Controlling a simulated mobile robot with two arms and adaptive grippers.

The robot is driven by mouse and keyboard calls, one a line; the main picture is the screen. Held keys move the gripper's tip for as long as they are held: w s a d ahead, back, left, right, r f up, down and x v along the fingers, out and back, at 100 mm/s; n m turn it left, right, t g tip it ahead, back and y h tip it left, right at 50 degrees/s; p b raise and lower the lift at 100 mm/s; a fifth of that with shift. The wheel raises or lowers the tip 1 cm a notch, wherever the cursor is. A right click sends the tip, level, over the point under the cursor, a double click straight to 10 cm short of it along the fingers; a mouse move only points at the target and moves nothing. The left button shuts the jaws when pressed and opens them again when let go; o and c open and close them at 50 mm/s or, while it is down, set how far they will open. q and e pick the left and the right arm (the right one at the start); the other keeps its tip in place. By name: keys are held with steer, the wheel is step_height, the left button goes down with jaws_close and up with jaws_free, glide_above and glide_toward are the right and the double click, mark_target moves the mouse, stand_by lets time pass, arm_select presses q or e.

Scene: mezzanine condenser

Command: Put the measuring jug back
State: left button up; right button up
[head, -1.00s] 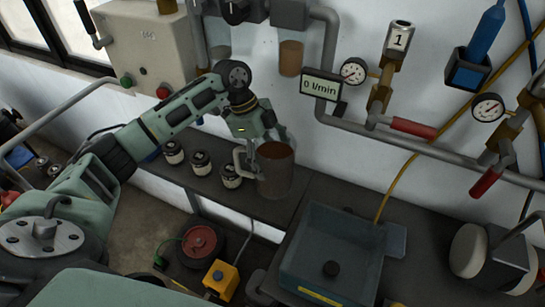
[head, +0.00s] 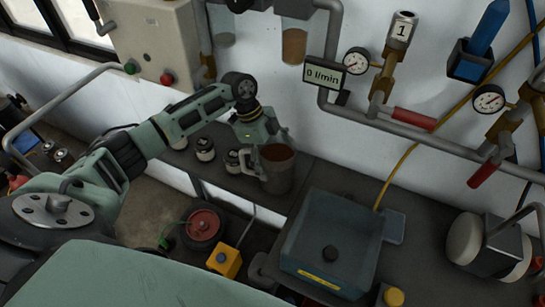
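The measuring jug (head: 279,176) is a grey see-through jug with brown contents and a handle on its left. It appears upright, at the right end of the dark shelf by the wall. My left gripper (head: 265,155) comes down from above at the jug's rim and handle side. One finger is near the handle and another part reaches behind the rim. Whether the fingers are closed on the jug is not clear, as they overlap it. My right gripper is out of view.
Several small jars (head: 205,149) stand on the shelf left of the jug. A blue-grey tank (head: 325,275) is on the bench at lower right. Pipes, gauges and a flow display (head: 324,74) line the wall above. A red reel (head: 203,224) and a yellow button box (head: 224,260) are below.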

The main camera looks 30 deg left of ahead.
arm_select(q)
steer(key=shift+o, duration=0.6)
steer(key=shift+w+r, duration=0.1)
steer(key=b+v, duration=0.3)
steer(key=v, duration=0.9)
